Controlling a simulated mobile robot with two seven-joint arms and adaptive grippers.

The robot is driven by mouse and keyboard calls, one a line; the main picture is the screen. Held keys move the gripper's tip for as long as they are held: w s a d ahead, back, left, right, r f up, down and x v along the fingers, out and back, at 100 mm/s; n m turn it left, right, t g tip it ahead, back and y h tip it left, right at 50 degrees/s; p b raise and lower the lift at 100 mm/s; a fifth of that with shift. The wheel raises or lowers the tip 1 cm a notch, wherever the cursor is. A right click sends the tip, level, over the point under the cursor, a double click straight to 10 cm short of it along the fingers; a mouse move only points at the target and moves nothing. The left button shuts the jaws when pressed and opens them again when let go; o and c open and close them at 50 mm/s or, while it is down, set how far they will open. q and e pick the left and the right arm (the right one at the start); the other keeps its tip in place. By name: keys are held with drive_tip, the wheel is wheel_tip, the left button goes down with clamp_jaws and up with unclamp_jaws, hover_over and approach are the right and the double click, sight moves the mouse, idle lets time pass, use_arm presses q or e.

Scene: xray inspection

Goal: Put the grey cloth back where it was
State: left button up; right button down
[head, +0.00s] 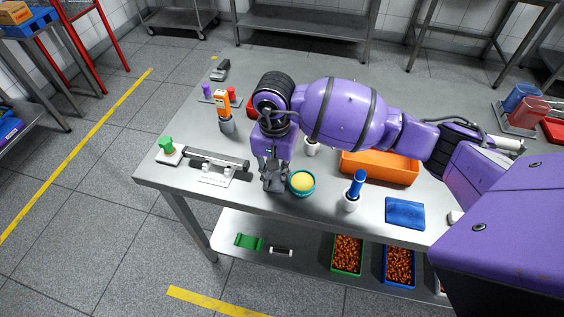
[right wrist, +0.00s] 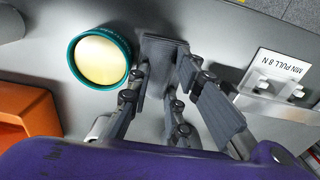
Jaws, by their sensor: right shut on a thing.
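My right gripper (head: 273,172) is over the front part of the steel table, pointing down. Its fingers are closed on a small dark grey piece, which I take to be the grey cloth (right wrist: 164,52); in the head view it is mostly hidden by the fingers. The right wrist view also shows the gripper (right wrist: 180,85) with the cloth at its fingertips. A teal round tub with a pale yellow top (head: 302,182) stands right beside the fingers in the head view. I cannot tell whether the cloth touches the table. My left gripper is not in view.
A stand with a dark bar (head: 217,168) and a "MIN PULL 8 N" label (right wrist: 281,67) is left of the gripper. An orange bin (head: 380,168), a blue-handled tool in a white cup (head: 353,190) and a blue cloth (head: 405,212) are to the right.

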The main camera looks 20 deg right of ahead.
sight(276, 172)
drive_tip(key=shift+f, duration=0.25)
drive_tip(key=c, duration=1.9)
unclamp_jaws()
drive_tip(key=shift+r, duration=0.1)
drive_tip(key=shift+o, duration=0.2)
wheel_tip(276, 172, up, 12)
drive_tip(key=shift+r, duration=0.25)
